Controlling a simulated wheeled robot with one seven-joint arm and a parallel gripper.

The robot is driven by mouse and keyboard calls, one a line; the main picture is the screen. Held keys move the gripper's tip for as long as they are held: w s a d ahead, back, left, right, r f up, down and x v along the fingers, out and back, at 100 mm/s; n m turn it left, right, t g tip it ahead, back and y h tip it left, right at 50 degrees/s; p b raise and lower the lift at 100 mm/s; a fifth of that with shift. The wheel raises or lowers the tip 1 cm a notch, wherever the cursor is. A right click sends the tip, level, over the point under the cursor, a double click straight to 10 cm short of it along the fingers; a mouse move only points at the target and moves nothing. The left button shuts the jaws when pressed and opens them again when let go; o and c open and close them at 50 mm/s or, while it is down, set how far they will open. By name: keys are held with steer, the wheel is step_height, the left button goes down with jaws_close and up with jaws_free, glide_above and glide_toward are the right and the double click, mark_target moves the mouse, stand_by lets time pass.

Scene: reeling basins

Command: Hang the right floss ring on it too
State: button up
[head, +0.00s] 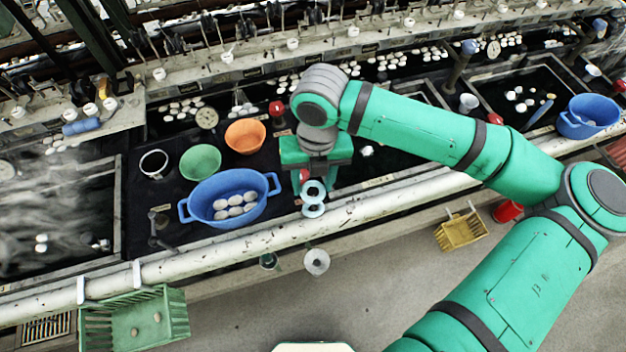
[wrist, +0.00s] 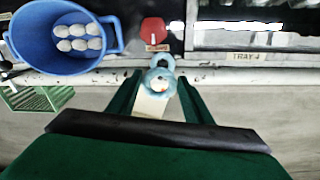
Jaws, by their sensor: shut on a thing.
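Two pale blue floss rings show close together, an upper ring (head: 314,190) and a lower ring (head: 313,210), at the white pipe (head: 378,190) in the head view. In the wrist view the nearer ring (wrist: 157,82) lies between my fingertips and the farther ring (wrist: 163,61) is just beyond, overlapping it in the picture. My green gripper (head: 316,183) points down by the pipe, shut on a floss ring. A pale beige piece (wrist: 151,104) shows between the fingers in the wrist view. Whether either ring hangs on something is too small to tell.
A blue two-handled basin (head: 250,212) with white cocoons stands left of my gripper, with orange (head: 245,136) and green (head: 200,162) bowls behind. A red knob (wrist: 152,30) is just beyond the rings. A pale disc (head: 316,262) shows below the pipe. A green crate (head: 135,318) stands front left.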

steer(key=shift+f, duration=0.2)
steer(key=shift+f, duration=2.05)
steer(key=o, duration=0.8)
steer(key=r, duration=1)
steer(key=shift+w+d+r, duration=0.25)
steer(key=shift+r, duration=0.15)
